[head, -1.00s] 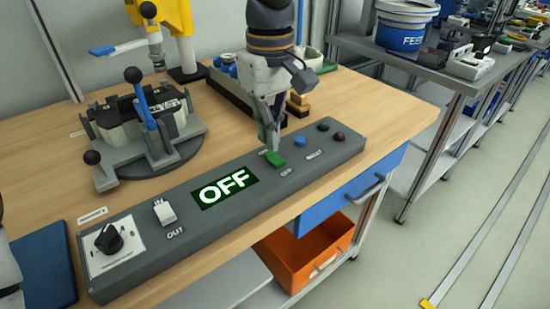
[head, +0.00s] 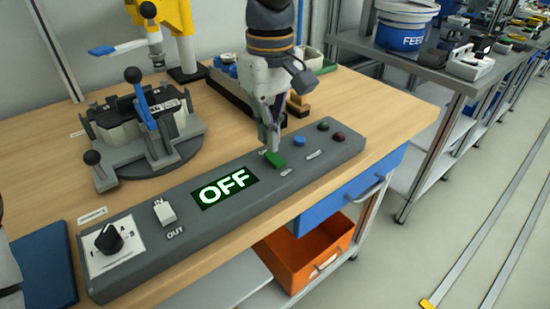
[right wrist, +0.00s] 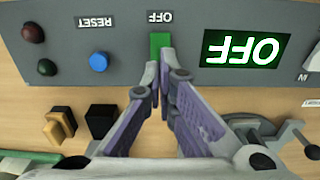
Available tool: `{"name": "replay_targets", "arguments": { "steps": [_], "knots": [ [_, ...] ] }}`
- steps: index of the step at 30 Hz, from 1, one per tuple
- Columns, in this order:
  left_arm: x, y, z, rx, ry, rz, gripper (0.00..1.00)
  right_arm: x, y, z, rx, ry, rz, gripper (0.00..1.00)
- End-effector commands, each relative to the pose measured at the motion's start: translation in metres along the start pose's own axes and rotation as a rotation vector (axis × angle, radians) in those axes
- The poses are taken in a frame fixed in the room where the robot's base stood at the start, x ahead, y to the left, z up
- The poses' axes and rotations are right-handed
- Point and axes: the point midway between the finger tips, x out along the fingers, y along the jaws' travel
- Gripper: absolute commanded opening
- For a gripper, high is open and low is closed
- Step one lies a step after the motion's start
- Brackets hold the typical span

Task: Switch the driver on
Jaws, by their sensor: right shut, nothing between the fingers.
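The driver's control panel (head: 208,225) is a long grey box along the table's front edge. Its display (head: 225,186) reads OFF in lit letters. A green rocker switch (head: 276,161) sits right of the display. It also shows in the right wrist view (right wrist: 160,41), beside an OFF label (right wrist: 159,17). My right gripper (head: 271,147) is shut and empty, pointing down with its fingertips right at the green switch. In the right wrist view the fingertips (right wrist: 157,83) overlap the switch's near edge; I cannot tell whether they touch it. My left gripper is not in view.
The panel also carries a blue RESET button (head: 299,141), red and dark green lamps, a white OUT switch (head: 164,212) and a black knob (head: 108,238). A clamp fixture (head: 145,125) stands behind it. Small blocks stand behind the right gripper.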

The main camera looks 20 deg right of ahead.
Motion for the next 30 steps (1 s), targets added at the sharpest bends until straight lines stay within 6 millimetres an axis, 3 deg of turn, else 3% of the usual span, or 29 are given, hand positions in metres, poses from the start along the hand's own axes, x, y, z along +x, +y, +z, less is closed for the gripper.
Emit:
{"name": "replay_targets", "arguments": {
  "steps": [30],
  "knots": [
    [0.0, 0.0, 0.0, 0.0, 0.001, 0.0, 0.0, 0.016, 0.0, 0.0, 0.0, 0.0, 0.0, 0.0]
  ]
}}
